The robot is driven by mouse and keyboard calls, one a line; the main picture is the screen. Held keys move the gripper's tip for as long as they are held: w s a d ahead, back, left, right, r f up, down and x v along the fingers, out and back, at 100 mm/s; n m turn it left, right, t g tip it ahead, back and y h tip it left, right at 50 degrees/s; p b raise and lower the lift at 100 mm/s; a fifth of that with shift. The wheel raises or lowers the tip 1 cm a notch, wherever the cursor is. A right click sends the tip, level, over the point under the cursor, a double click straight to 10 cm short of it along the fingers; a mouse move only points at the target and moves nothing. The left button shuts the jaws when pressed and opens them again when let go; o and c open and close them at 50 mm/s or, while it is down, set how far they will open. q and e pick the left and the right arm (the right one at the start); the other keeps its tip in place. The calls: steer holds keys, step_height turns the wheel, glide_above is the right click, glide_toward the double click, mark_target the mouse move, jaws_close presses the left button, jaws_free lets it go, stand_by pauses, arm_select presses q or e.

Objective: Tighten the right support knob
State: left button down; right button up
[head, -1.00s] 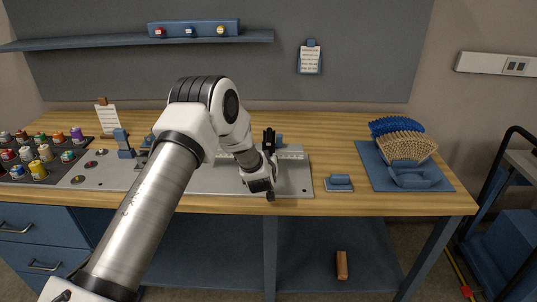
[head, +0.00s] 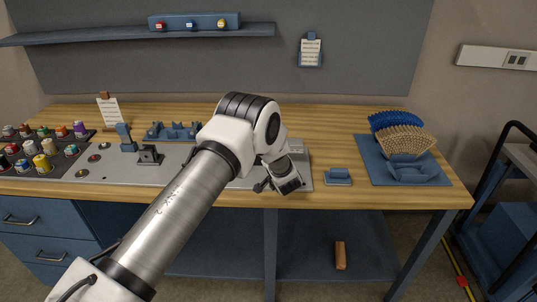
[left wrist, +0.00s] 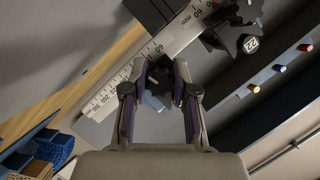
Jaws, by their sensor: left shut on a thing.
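My left arm reaches over the bench in the head view, with its left gripper (head: 263,186) low at the right end of the grey plate (head: 110,172). In the left wrist view the left gripper (left wrist: 157,82) has its two fingers closed around a small dark knob-like part (left wrist: 161,74) beside the scale. The fingers hide much of this part, and how far it is turned cannot be told. A dark fixture marked 22 (left wrist: 250,43) stands beyond the fingers. My arm hides the right support in the head view. My right gripper is in neither view.
A millimetre scale (left wrist: 106,95) runs past the fingers. A small dark stand (head: 150,156) and blue cradle (head: 173,130) are left of my arm. A blue block (head: 338,176) and brushes on a blue tray (head: 371,172) stand right. Bench wood between them is clear.

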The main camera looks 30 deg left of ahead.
arm_select(q)
steer(key=m, duration=0.1)
steer(key=m+y+b, duration=0.1)
steer(key=shift+f+m, duration=0.2)
steer(key=shift+m, duration=0.1)
steer(key=shift+r+m+y+b, duration=0.15)
steer(key=shift+m+y+b, duration=0.7)
steer(key=shift+m, duration=0.35)
steer(key=c, duration=0.9)
jaws_free()
steer(key=v, duration=1.2)
steer(key=shift+a, duration=0.1)
